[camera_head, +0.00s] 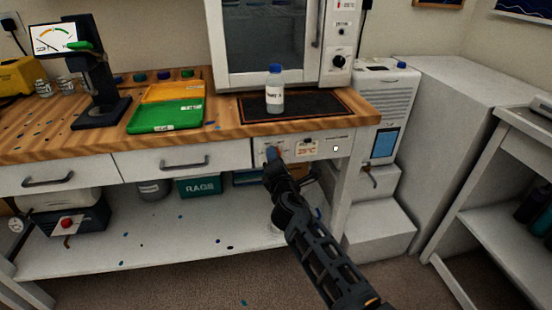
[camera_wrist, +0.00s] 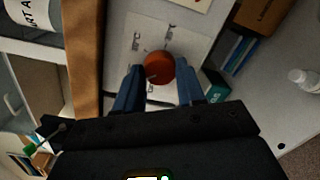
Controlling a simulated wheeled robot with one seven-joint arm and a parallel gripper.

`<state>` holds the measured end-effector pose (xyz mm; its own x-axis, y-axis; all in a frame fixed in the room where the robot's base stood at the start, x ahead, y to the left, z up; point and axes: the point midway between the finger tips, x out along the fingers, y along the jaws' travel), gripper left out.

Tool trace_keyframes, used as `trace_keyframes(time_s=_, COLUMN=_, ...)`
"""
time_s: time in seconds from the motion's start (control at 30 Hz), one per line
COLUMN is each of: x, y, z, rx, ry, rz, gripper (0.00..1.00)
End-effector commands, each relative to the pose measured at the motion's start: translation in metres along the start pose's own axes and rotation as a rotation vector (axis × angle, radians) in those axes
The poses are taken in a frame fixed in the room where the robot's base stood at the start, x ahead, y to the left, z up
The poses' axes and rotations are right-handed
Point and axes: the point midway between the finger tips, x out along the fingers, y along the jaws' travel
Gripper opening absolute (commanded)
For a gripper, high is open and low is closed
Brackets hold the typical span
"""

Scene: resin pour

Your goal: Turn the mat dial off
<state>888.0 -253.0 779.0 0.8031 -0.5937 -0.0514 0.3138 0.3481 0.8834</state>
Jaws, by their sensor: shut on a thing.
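The mat dial (camera_wrist: 158,66) is a round orange-red knob on a pale panel, with small marks around it, in the wrist view. My gripper (camera_wrist: 159,78) has its two blue fingers on either side of the dial, shut on it. In the head view my gripper (camera_head: 273,156) reaches the left part of the white control panel (camera_head: 322,147) under the bench edge and mostly hides the dial. The panel has a small label with a reading and a pale round light (camera_head: 336,149). The dark mat (camera_head: 335,102) lies on the bench above it.
A blue-capped bottle (camera_head: 275,94) stands on the mat. Green (camera_head: 165,117) and yellow (camera_head: 174,91) trays lie to its left. An oven-like cabinet (camera_head: 268,40) stands behind. Under the bench is a shelf (camera_head: 175,245) with a RAGS box (camera_head: 199,187).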

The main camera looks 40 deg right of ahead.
Motion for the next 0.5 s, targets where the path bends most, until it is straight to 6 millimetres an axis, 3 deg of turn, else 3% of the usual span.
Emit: trace_keyframes(time_s=0.5, x=-0.0007, y=-0.0015, z=-0.0025, rx=-0.487, ry=-0.027, rz=0.006, gripper=0.08)
